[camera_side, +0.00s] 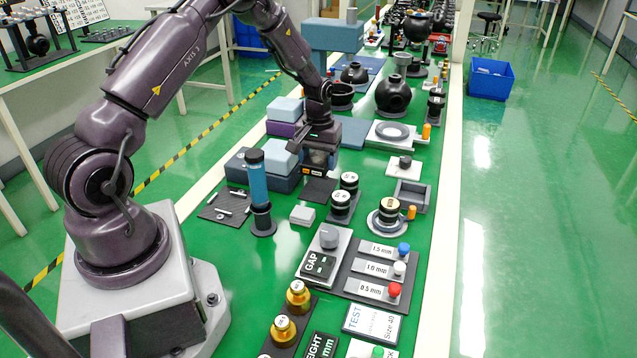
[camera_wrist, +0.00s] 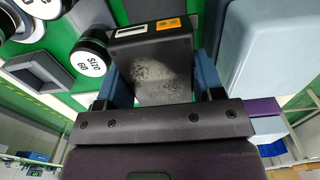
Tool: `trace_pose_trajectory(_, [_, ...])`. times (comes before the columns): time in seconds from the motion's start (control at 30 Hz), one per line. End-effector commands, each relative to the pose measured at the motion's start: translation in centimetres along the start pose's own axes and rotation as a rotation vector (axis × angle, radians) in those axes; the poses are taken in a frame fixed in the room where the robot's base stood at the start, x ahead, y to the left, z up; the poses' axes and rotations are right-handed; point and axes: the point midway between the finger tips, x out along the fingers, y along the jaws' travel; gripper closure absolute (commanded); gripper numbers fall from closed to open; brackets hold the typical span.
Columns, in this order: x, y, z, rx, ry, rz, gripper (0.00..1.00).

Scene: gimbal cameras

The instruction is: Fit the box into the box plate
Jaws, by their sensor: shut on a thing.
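My gripper (camera_side: 319,153) is shut on a dark box (camera_side: 313,171) with a white and an orange label. In the wrist view, the box (camera_wrist: 152,68) sits between the two blue fingers of my gripper (camera_wrist: 163,82), its labelled end facing away from the palm. A grey plate with a rectangular recess (camera_side: 424,198), which looks like the box plate, lies to the right on the green table; its recess looks empty. A flat dark plate (camera_side: 318,190) lies just below the box in the side view. I cannot tell the gap beneath the box.
Light blue and dark blue blocks (camera_side: 279,156) stand close left of my gripper. Black "Size" cylinders (camera_side: 348,182) stand close to the right, and a tall blue cylinder (camera_side: 257,180) stands in front left. A white ring plate (camera_side: 397,131) lies behind right.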

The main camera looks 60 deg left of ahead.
Motion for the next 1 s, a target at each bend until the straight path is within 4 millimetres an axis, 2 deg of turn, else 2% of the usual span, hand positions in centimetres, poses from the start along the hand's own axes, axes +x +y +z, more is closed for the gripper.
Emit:
trace_pose_trajectory(0.1, [1.9, 0.0, 0.0, 0.0, 0.0, 0.0, 0.66])
trace_pose_trajectory(0.27, [3.0, 0.0, 0.0, 0.001, 0.002, 0.0, 0.66])
trace_pose_trajectory(0.5, [6.1, 0.0, 0.0, 0.002, 0.001, 0.0, 0.66])
trace_pose_trajectory(0.87, [6.5, 0.1, 0.0, 0.003, 0.002, 0.001, 0.66])
trace_pose_trajectory(0.9, [6.6, 0.0, 0.0, 0.003, 0.002, 0.0, 0.36])
trace_pose_trajectory(0.93, [6.6, 0.1, 0.0, 0.003, 0.002, 0.001, 0.29])
trace_pose_trajectory(1.0, [6.6, 0.1, 0.0, 0.003, 0.002, 0.001, 0.28])
